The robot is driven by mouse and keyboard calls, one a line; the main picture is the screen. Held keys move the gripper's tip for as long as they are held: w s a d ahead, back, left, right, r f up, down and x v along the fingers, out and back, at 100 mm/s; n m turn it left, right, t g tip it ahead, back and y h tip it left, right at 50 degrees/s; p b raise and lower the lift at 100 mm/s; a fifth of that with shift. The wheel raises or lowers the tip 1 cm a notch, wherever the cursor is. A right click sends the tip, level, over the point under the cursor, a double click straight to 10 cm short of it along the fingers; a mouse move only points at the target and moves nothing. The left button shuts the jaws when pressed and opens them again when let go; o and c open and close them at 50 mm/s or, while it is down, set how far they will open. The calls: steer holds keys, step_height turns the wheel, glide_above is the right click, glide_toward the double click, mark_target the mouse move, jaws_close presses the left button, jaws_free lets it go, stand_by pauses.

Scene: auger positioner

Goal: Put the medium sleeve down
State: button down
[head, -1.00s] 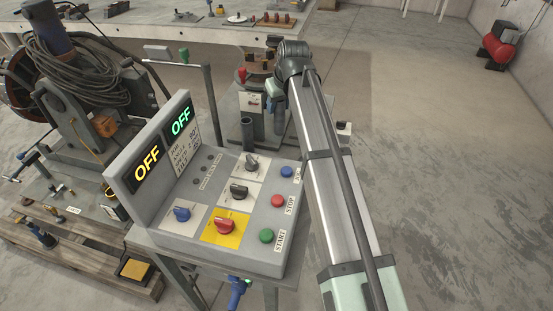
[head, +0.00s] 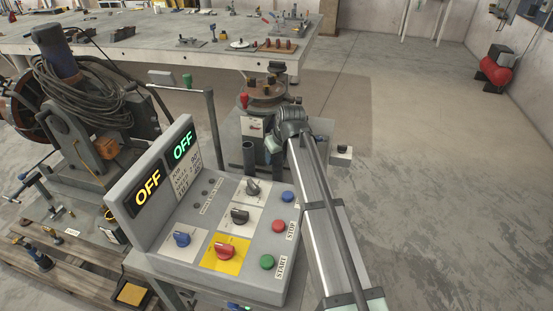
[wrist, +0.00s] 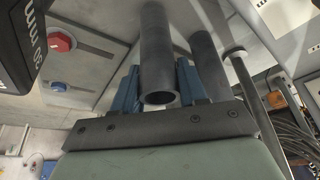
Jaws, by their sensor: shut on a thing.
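The medium sleeve looks like a dark grey hollow tube (wrist: 157,45) in the wrist view, with its open end towards the camera. My gripper (wrist: 158,84) is shut on it, with one blue finger on each side. A second dark grey tube (wrist: 208,58) is just to its right, apart from it and outside the fingers. In the head view my gripper is beyond the control box, mostly hidden by its own wrist and arm. A dark upright tube (head: 248,157) stands left of it there; I cannot clearly make out the held sleeve in that view.
The control box (head: 212,235) with knobs, buttons and two OFF displays stands close in front. A round positioner table (head: 266,92) is behind my gripper. The cable-wrapped machine (head: 85,90) is at left. Open floor (head: 430,190) lies to the right.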

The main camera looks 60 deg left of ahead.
steer(key=shift+f, duration=0.55)
steer(key=c, duration=0.6)
jaws_free()
steer(key=shift+f, duration=0.1)
steer(key=v, duration=1.2)
